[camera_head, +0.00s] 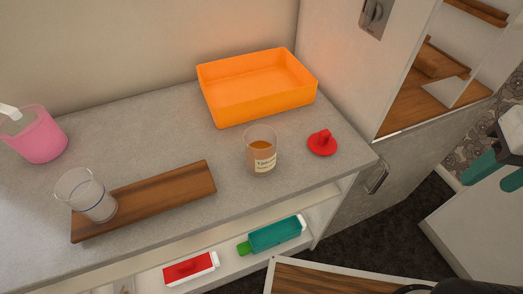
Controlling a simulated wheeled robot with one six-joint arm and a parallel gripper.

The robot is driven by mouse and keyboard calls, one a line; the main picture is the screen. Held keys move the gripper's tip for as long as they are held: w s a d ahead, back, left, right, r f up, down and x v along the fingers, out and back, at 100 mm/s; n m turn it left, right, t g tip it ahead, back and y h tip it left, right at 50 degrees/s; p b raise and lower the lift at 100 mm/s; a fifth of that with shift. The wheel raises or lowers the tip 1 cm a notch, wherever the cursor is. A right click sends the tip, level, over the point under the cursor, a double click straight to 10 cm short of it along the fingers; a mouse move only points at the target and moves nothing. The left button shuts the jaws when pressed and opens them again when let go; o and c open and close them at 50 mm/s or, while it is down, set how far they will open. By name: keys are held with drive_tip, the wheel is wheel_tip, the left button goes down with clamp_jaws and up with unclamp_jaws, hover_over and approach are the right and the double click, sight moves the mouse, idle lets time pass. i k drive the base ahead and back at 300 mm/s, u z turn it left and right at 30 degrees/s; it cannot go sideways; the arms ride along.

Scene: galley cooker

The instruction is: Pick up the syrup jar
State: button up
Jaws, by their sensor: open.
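A clear glass jar (262,163) with amber contents and a pale printed label stands upright on the grey counter, right of the middle. I take it to be the syrup jar; the label is too small to read surely. Its top is open. A red lid with a knob (322,142) lies on the counter to its right, apart from it.
An orange tray (258,96) stands behind the jar. A wooden board (160,196) lies to the left, with a clear cup (85,195) at its left end. A pink container (38,139) stands far left. Bottles (272,236) lie on the shelf below. A cabinet wall rises at right.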

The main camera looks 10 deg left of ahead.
sight(260, 142)
drive_tip(key=z, duration=1.75)
drive_tip(key=k, duration=1.45)
drive_tip(key=u, duration=0.6)
